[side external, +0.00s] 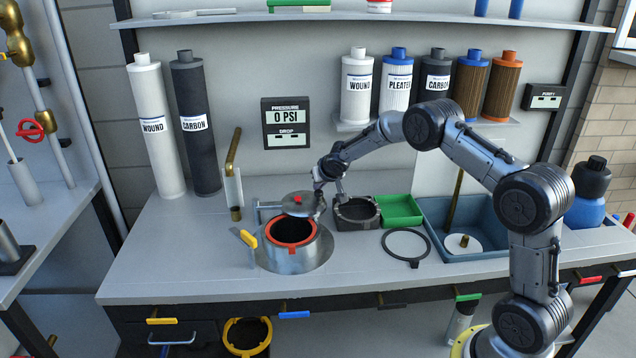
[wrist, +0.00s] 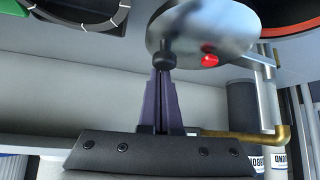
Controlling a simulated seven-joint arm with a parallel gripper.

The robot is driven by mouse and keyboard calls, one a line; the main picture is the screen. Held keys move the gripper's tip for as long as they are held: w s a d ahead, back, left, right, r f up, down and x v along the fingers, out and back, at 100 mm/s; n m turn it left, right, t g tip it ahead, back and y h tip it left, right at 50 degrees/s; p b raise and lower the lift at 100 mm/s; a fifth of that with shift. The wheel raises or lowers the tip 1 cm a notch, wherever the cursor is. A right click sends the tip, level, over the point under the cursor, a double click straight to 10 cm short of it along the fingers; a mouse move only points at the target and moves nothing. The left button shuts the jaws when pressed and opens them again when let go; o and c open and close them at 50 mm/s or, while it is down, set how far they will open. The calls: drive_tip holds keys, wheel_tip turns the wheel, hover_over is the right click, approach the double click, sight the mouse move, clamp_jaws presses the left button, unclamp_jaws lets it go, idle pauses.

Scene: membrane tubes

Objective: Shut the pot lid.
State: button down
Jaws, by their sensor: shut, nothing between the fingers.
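The steel pot (side external: 290,258) with an orange-red rim is set into the bench, its dark mouth showing. The round metal lid (side external: 299,208) with a red knob is held up above the pot's back edge, so the pot is open. In the wrist view the lid (wrist: 215,28) hangs near the top, with part of the pot's red rim (wrist: 288,32) at the upper right. My gripper (side external: 319,206) is at the lid's right side. In the wrist view its fingers (wrist: 166,70) are together at a dark stub by the lid's edge; I cannot tell whether they touch.
A dark square fixture (side external: 357,224), a green tray (side external: 402,211) and a black ring (side external: 406,260) lie to the right of the pot. A blue sink (side external: 436,222) is farther right. A yellow-tipped handle (side external: 247,238) stands at the pot's left.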

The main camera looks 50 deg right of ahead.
drive_tip(key=shift+s+a+m+g+h, duration=0.3)
drive_tip(key=shift+s+a+m+h, duration=0.1)
drive_tip(key=shift+s+a+m, duration=0.6)
drive_tip(key=s+a+m+g+h, duration=0.3)
drive_tip(key=a+m, duration=0.5)
drive_tip(key=a, duration=0.3)
drive_tip(key=shift+s+a+m+g, duration=0.3)
drive_tip(key=shift+s+g, duration=0.3)
drive_tip(key=shift+g, duration=0.8)
drive_tip(key=shift+d, duration=0.15)
